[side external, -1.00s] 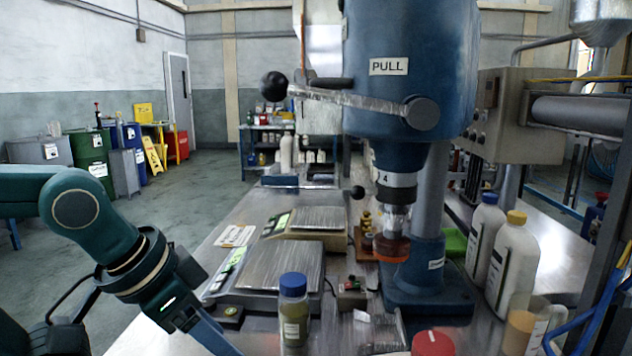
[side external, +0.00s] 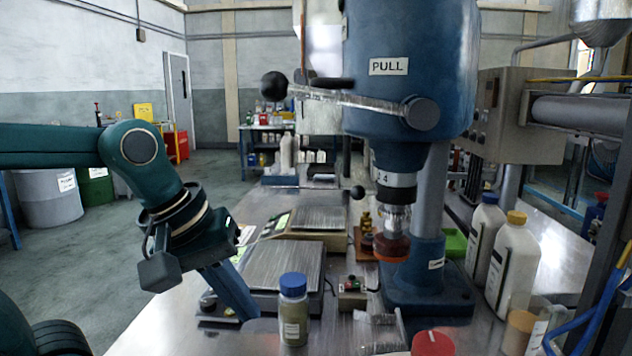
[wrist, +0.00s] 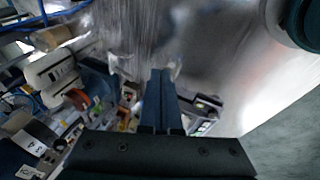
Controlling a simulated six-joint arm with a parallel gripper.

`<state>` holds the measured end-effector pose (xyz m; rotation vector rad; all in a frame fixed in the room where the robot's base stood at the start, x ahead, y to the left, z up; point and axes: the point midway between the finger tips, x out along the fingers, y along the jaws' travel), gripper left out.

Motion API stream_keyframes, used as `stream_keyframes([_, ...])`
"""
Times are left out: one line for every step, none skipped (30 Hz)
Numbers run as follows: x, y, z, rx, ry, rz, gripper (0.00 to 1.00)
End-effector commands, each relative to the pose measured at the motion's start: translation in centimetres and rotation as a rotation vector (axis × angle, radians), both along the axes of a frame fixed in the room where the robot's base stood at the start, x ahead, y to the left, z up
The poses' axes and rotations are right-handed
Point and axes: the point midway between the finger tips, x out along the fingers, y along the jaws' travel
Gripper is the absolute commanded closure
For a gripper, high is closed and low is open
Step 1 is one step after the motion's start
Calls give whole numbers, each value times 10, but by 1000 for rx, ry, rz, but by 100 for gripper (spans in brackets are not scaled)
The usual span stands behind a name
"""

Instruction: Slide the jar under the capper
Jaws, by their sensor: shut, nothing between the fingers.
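The jar (side external: 293,318), with a blue lid and olive-green contents, stands upright at the front of the metal bench. The capper (side external: 410,85) is the large blue press labelled PULL, to the right of and behind the jar. Its head ends in an orange-red ring (side external: 391,247) above its blue base (side external: 428,297). My gripper (side external: 248,313) points down and to the right, low over the bench, just left of the jar. Its fingers are shut and hold nothing. They also show in the wrist view (wrist: 160,80), where I cannot make out the jar.
A flat-topped scale (side external: 285,265) lies behind the jar, with a second one (side external: 318,219) farther back. A small button box (side external: 352,295) stands between jar and capper base. A red cap (side external: 433,343) is at front right. White bottles (side external: 515,262) stand right of the capper.

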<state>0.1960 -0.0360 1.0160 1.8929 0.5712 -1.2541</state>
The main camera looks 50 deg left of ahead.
Motion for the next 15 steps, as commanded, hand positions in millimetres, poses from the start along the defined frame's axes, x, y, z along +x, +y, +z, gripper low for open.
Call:
stream_keyframes([12, 10, 1, -66, 38, 148, 100])
stream_keyframes([18, 15, 1, -107, 57, 235, 100])
stream_keyframes([27, 23, 1, -159, 81, 353, 100])
stream_keyframes([33, 30, 1, -199, 101, 442, 100])
stream_keyframes([40, 38, 0, -237, 120, 530, 100])
stream_keyframes([48, 49, -2, -287, 144, 646, 100])
stream_keyframes([53, 58, -5, -322, 164, 729, 100])
stream_keyframes([58, 68, -7, -358, 182, 811, 100])
stream_keyframes([64, 81, -12, -400, 206, 914, 100])
stream_keyframes([67, 91, -15, -430, 222, 986, 100])
stream_keyframes([70, 101, -19, -457, 238, 1050, 100])
stream_keyframes([73, 114, -25, -490, 257, 1128, 100])
stream_keyframes([74, 124, -29, -510, 272, 1179, 100])
stream_keyframes([74, 133, -34, -528, 283, 1220, 100])
stream_keyframes([74, 143, -40, -546, 297, 1264, 100])
